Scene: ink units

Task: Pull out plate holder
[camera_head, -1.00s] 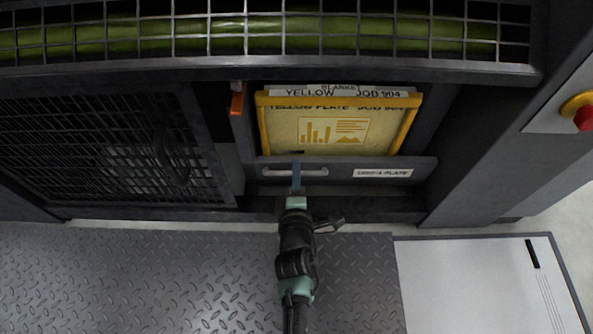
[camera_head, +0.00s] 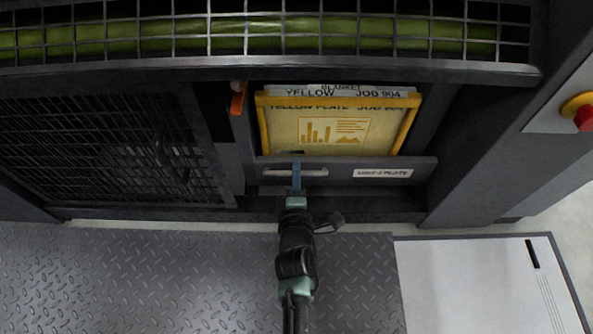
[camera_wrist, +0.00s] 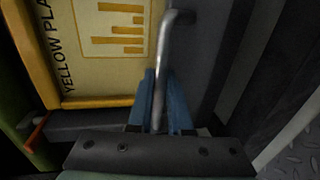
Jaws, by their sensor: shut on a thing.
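The plate holder is a dark drawer front (camera_head: 340,171) with a silver bar handle (camera_head: 315,173) and a white label at its right. A yellow-framed plate (camera_head: 340,124) marked "YELLOW PLATE JOB 904" stands upright behind the drawer front. My gripper (camera_head: 296,178) is at the left part of the handle. In the wrist view, its blue fingers (camera_wrist: 160,103) are closed on the silver handle (camera_wrist: 163,55), one on each side of the bar. The yellow plate (camera_wrist: 110,45) fills the upper left there. The fingertips are partly hidden behind the bar.
A grey post with a red button (camera_head: 584,118) stands at the right. Diamond-plate floor (camera_head: 150,280) lies in front, and a light panel (camera_head: 480,285) lies right of it.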

